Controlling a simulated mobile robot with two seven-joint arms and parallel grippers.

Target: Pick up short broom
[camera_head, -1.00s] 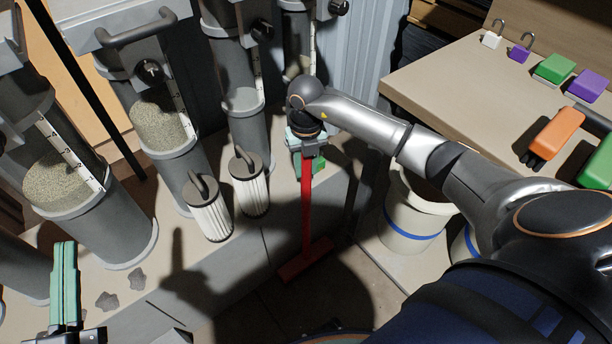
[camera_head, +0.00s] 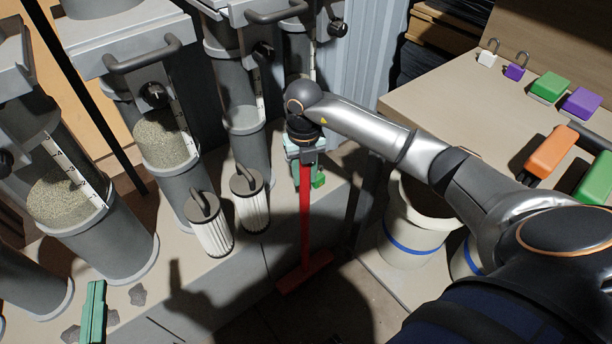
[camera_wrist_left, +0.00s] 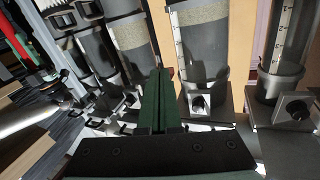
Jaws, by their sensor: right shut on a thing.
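The short broom (camera_head: 305,220) is red, with a long thin handle and a flat crosswise head (camera_head: 304,272) at the bottom. It hangs about upright near the middle of the head view. My right gripper (camera_head: 305,160) is shut on the upper end of the handle; the jaws partly hide it. Whether the broom head touches the floor is hard to tell. My left gripper (camera_head: 93,312) is at the bottom left of the head view, away from the broom. Its green fingers (camera_wrist_left: 158,100) look closed together and empty in the left wrist view.
Grey cylinders with granules (camera_head: 160,143) stand along the left and back. Two white ribbed filters (camera_head: 211,232) stand on the ledge left of the broom. A white bucket with a blue band (camera_head: 412,235) is to its right, beside a table (camera_head: 440,85) with padlocks and coloured blocks.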

